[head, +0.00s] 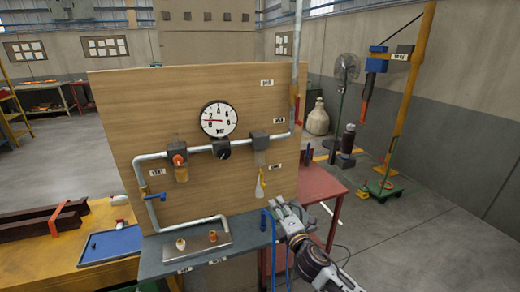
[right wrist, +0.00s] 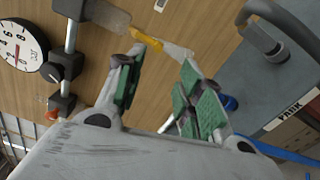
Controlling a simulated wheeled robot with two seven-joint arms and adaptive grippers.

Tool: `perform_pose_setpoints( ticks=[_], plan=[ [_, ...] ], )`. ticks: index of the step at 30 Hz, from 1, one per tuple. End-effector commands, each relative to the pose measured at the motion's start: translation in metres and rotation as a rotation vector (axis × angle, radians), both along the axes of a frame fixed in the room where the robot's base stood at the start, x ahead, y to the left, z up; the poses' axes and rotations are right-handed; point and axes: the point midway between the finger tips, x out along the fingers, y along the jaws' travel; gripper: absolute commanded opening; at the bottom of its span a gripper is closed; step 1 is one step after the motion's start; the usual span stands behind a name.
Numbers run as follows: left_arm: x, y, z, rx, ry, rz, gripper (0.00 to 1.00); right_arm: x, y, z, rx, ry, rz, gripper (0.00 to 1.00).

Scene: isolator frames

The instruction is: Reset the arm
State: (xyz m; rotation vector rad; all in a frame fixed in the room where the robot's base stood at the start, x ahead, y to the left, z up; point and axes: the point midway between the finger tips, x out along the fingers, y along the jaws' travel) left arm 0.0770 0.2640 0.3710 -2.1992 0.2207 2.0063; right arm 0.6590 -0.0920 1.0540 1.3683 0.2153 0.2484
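My right gripper (head: 279,208) reaches in from the lower right, in front of the right end of the grey shelf. In the right wrist view my right gripper (right wrist: 164,62) has its two green-padded fingers spread apart, with nothing held between them. A yellow lever with a pale piece (head: 261,184) hangs on the wooden panel (head: 110,110), up and left of the gripper. The yellow lever (right wrist: 147,39) shows beyond the fingertips in the right wrist view, apparently apart from them. My left gripper is not in view.
The panel carries a round gauge (head: 219,119), grey pipes and several fittings. The grey shelf (head: 160,262) holds a small plate with two fittings (head: 204,243). A blue hook-shaped thing (head: 268,222) stands close left of my gripper. A red table (head: 318,183) stands behind; floor at right is open.

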Motion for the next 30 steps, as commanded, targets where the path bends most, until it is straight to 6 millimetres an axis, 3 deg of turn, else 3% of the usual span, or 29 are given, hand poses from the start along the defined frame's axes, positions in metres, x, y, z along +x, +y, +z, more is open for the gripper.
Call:
perform_pose_setpoints(
  ticks=[7,14,23,30],
  plan=[
    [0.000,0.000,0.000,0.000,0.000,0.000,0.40,-0.016,-0.016,-0.014,0.158,0.118,-0.097,0.37],
    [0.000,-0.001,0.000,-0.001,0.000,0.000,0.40,-0.047,-0.044,-0.041,0.397,0.309,-0.260,0.37],
    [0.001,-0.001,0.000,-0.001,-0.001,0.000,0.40,-0.104,-0.079,-0.083,0.686,0.568,-0.494,0.37],
    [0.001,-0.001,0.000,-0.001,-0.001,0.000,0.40,-0.163,-0.102,-0.115,0.888,0.771,-0.693,0.37]
  ],
)
